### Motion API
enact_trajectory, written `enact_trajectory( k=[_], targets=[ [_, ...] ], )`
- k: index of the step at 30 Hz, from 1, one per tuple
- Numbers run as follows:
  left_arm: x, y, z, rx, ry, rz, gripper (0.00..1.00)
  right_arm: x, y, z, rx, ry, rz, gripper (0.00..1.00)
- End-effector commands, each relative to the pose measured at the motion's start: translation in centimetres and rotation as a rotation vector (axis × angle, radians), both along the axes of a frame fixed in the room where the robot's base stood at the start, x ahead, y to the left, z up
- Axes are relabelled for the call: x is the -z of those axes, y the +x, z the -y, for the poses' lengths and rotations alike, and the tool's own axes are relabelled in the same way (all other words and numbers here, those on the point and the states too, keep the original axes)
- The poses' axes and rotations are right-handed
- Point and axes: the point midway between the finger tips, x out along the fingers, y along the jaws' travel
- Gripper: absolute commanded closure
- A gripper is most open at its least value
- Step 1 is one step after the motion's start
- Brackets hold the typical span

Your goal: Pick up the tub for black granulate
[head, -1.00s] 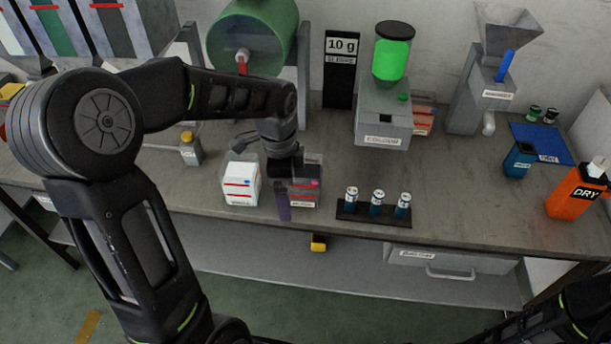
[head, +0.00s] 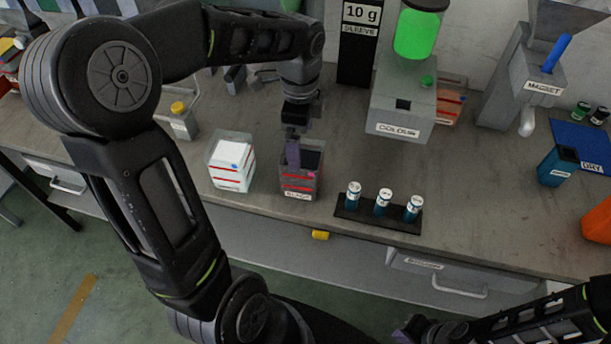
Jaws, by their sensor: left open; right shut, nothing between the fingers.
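The tub for black granulate (head: 299,187) stands on the bench's front part, a clear-walled box with dark contents, red bands and a label at its base. My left gripper (head: 293,158) points down from above at the tub's top, with its fingers at the left part of the opening. It is open. I cannot tell whether a finger is inside the tub or touches its wall. The gripper and wrist hide part of the tub's back rim.
A similar tub with white contents (head: 231,165) stands close on the left. A black rack with three vials (head: 379,213) is on the right. The colour doser (head: 402,100) stands behind right, and a yellow-capped bottle (head: 181,120) at the left. The bench's front edge is near.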

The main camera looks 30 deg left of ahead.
Motion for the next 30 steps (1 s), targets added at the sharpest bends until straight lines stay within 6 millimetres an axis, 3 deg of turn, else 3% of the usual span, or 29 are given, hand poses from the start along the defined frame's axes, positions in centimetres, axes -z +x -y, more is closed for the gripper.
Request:
enact_trajectory(
  k=[1,7,20,30],
  targets=[
    [1.3,0.0,0.0,0.0,0.0,0.0,0.0,1.2,0.1,0.0,0.0,0.002,0.003,1.0],
    [3.2,0.0,0.0,0.0,0.0,0.0,0.0,2.9,0.2,-0.2,-0.002,0.007,0.009,1.0],
    [3.3,0.0,0.0,0.0,0.0,0.0,0.0,2.9,0.3,-0.2,-0.003,0.008,0.012,1.0],
    [5.9,0.0,0.0,0.0,0.0,0.0,0.0,2.8,0.3,-0.2,-0.002,0.007,0.012,1.0]
  ],
)
